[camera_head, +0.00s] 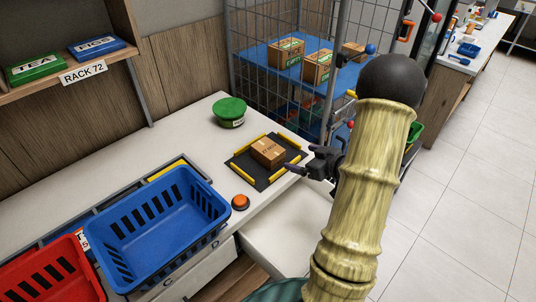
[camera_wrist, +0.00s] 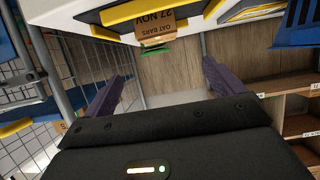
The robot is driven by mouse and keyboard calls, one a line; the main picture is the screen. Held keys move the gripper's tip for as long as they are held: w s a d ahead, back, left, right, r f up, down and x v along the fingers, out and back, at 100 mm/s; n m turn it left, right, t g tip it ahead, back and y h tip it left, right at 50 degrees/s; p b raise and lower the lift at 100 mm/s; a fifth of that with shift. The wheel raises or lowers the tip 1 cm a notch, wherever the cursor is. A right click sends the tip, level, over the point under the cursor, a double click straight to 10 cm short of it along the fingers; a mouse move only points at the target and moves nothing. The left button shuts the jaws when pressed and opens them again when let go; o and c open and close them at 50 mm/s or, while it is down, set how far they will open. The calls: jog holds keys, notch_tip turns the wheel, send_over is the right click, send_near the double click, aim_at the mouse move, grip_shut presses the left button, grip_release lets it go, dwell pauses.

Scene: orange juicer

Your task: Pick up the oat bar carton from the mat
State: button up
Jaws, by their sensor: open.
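The oat bar carton (camera_head: 268,152) is a small brown box on the dark mat (camera_head: 262,182) with yellow edge bars, on the white counter. In the wrist view the carton (camera_wrist: 155,36) shows upside down at the top, with its "OAT BARS 27 NOV" print readable. My gripper (camera_head: 303,160) is just right of the mat near the counter's edge, its fingers pointing toward the carton. In the wrist view my gripper's two purple-grey fingers (camera_wrist: 165,75) are wide apart with nothing between them. The carton is apart from the fingers.
A green round tub (camera_head: 229,112) stands behind the mat, and an orange button (camera_head: 240,202) is in front of it. A blue basket (camera_head: 160,232) and a red basket (camera_head: 52,275) are at the left. A wire cage (camera_head: 280,25) with cartons is behind.

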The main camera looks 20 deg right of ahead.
jog(key=p, duration=0.2)
send_near(270, 148)
jog(key=x, duration=0.5)
jog(key=shift+w+a, duration=0.1)
jog(key=shift+a, duration=0.1)
jog(key=shift+w+f, duration=0.15)
jog(key=shift+w, duration=0.05)
jog(key=shift+a, duration=0.1)
jog(key=shift+p+x, duration=1.15)
jog(key=shift+x, duration=1.45)
jog(key=shift+s+f, duration=0.1)
jog(key=shift+f, duration=0.05)
jog(key=c, duration=1.2)
